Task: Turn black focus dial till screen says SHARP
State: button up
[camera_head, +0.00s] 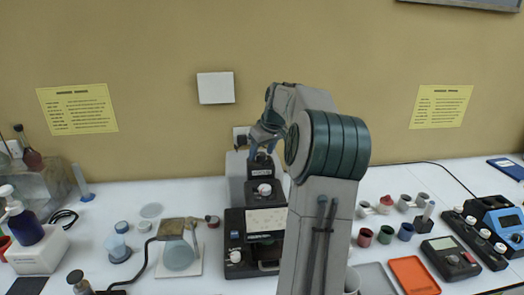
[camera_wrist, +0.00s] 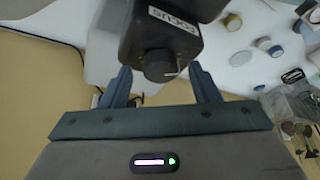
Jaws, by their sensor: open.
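The black focus dial (camera_wrist: 162,66) is a short round knob with a pale pointer line, on a dark housing (camera_wrist: 160,25) with a white FOCUS label. My gripper (camera_wrist: 162,80) is open, with one blue finger on each side of the dial and a visible gap at each side. In the head view my gripper (camera_head: 262,148) is at the top of the dark instrument (camera_head: 237,222) in the middle of the bench. The dial cannot be made out there. No screen reading SHARP is legible; my arm covers the instrument's right side.
Left of the instrument is a small stand (camera_head: 180,256) with a cable. Right of my arm are several small cups (camera_head: 365,237), an orange tray (camera_head: 414,275), a black meter (camera_head: 451,257) and a blue device (camera_head: 500,222). The wall (camera_head: 160,130) is close behind the instrument.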

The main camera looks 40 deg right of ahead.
jog(key=shift+w+f, duration=0.1)
jog(key=shift+f, duration=0.15)
jog(key=c, duration=1)
jog(key=shift+m, duration=0.3)
jog(key=m, duration=0.1)
jog(key=m+h+b, duration=0.1)
jog(key=m, duration=0.1)
jog(key=m+h, duration=0.1)
jog(key=shift+a, duration=0.25)
jog(key=m, duration=0.3)
jog(key=m+g+h, duration=0.1)
jog(key=m, duration=0.1)
jog(key=shift+w+m+g+h, duration=0.1)
jog(key=shift+m+g+h, duration=0.2)
jog(key=shift+m, duration=0.1)
